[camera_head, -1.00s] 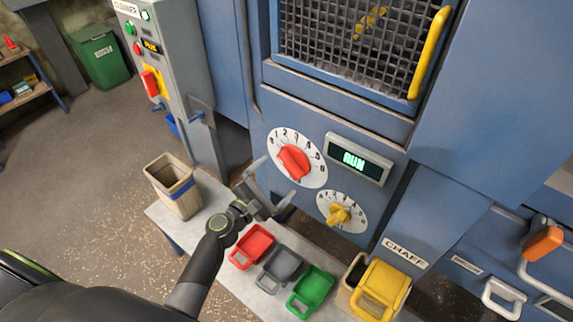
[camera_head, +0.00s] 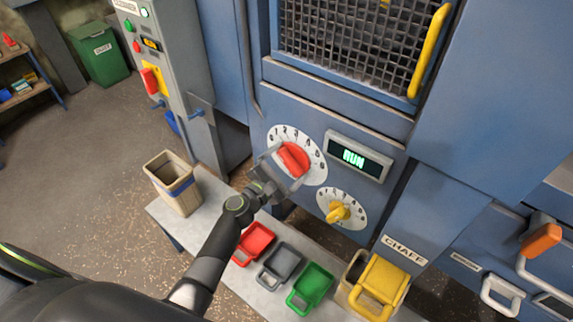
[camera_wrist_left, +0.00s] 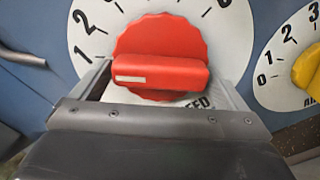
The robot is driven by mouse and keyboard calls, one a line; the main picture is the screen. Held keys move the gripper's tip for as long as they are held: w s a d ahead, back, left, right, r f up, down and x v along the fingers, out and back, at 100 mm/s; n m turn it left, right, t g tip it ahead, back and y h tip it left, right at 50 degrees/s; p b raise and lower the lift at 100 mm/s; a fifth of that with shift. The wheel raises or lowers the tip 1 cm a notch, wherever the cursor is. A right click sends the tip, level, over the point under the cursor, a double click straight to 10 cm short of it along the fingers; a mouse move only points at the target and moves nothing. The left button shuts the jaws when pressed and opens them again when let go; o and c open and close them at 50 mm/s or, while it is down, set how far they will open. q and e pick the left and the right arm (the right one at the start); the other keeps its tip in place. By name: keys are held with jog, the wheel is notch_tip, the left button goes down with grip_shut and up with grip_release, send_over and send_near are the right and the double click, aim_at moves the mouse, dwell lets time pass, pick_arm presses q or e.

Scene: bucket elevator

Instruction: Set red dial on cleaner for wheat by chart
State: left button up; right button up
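The red dial (camera_head: 293,158) sits on a white numbered plate on the blue cleaner, and it fills the middle of the left wrist view (camera_wrist_left: 160,50). A white mark is at the left end of its raised bar, below the numeral 2 in the wrist view; the exact setting is hard to read. My left gripper (camera_head: 281,165) is at the dial, with its fingers spread to the left and right of the bar (camera_wrist_left: 165,90). I cannot tell whether they touch it. My right gripper is not in view. No chart shows.
A yellow dial (camera_head: 339,211) is just below right of the red one. A display (camera_head: 358,158) reads RUN. A mesh window (camera_head: 360,40) is above.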

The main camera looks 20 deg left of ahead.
pick_arm(q)
jog(key=shift+f+m+b, duration=0.15)
jog(key=shift+m+b, duration=0.25)
jog(key=m+b, duration=0.2)
jog(key=m, duration=0.2)
jog(key=shift+b, duration=0.4)
jog(key=m+b, duration=0.2)
jog(key=m, duration=0.1)
jog(key=shift+a+m, duration=0.1)
jog(key=shift+m, duration=0.2)
jog(key=shift+r+m+b, duration=0.2)
jog(key=shift+m+b, duration=0.1)
jog(key=shift+m, duration=0.3)
jog(key=o, duration=0.6)
jog(key=shift+r, duration=0.1)
